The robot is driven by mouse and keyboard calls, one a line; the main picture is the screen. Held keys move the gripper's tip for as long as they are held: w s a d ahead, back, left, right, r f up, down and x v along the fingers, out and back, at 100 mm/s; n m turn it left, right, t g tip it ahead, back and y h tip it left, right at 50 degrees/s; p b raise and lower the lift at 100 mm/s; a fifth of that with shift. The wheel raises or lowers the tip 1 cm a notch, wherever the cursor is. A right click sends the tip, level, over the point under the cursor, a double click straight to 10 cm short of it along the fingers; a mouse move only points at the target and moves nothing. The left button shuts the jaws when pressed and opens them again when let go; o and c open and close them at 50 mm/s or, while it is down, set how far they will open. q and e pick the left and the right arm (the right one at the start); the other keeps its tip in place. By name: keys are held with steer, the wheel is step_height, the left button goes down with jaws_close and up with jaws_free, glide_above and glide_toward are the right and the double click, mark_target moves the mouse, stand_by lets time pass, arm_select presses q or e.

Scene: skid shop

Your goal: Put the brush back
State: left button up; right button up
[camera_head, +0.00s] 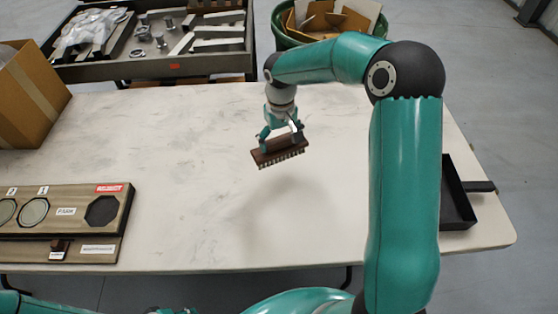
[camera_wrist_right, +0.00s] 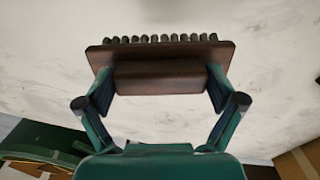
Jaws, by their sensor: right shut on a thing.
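A brown wooden brush (camera_head: 278,151) with a row of dark bristle tufts hangs above the middle of the white table. My right gripper (camera_head: 281,140) is shut on it, with one finger at each end of the raised grip block. In the right wrist view the brush (camera_wrist_right: 160,70) spans the fingers and its bristles point away from the gripper. A soft shadow lies on the table below, so the brush is clear of the surface.
A wooden board (camera_head: 122,225) with labelled round recesses lies at the table's left. A black pan (camera_head: 457,205) with a handle lies at the right edge. A cardboard box (camera_head: 30,95) stands at the back left. A metal-parts tray (camera_head: 160,68) and green bin (camera_head: 283,38) stand behind. The table's middle is clear.

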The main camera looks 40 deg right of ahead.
step_height(320, 180, down, 9)
steer(key=shift+f+p, duration=0.1)
steer(key=shift+p, duration=0.45)
steer(key=shift+f, duration=0.3)
steer(key=shift+f, duration=0.15)
steer(key=o, duration=0.7)
